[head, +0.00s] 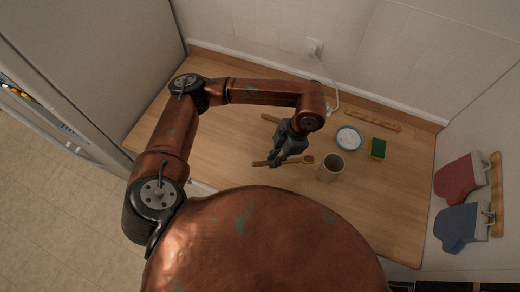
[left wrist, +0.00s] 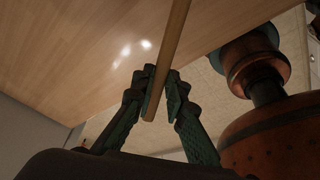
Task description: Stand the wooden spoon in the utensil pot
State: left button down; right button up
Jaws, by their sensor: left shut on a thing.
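The wooden spoon (head: 297,160) lies roughly level across the picture in the head view, its bowl end to the right. My left gripper (head: 278,158) is shut on its handle. In the left wrist view the handle (left wrist: 168,60) runs between the two fingers of the left gripper (left wrist: 161,98). The utensil pot (head: 329,168), a tan open-topped cylinder, stands upright on the counter just right of the spoon's bowl. I cannot tell whether the spoon touches the pot or the counter. My right gripper is not in view.
Behind the pot are a blue-rimmed white dish (head: 348,138), a green and yellow sponge (head: 378,149) and a wooden strip (head: 372,121). Another wooden piece (head: 270,118) is partly hidden behind my arm. A cord hangs from the wall socket (head: 314,47).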

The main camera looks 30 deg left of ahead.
pick_arm(q)
jog(key=w+d+r+n+g+h+p, duration=0.3)
jog(key=d+r+n+g+h, duration=0.55)
jog(key=n, duration=0.85)
jog(key=w+d+r+n+t+h+p, duration=0.65)
jog(key=w+r+n+t+h, duration=0.3)
jog(key=n+t+h, duration=0.2)
notch_tip(320, 180, down, 14)
jog(key=b, duration=1)
jog(key=shift+d+h+b, duration=0.2)
jog(key=shift+h+b, duration=0.2)
jog(key=c, duration=1.8)
grip_release()
jog(key=shift+c, duration=0.2)
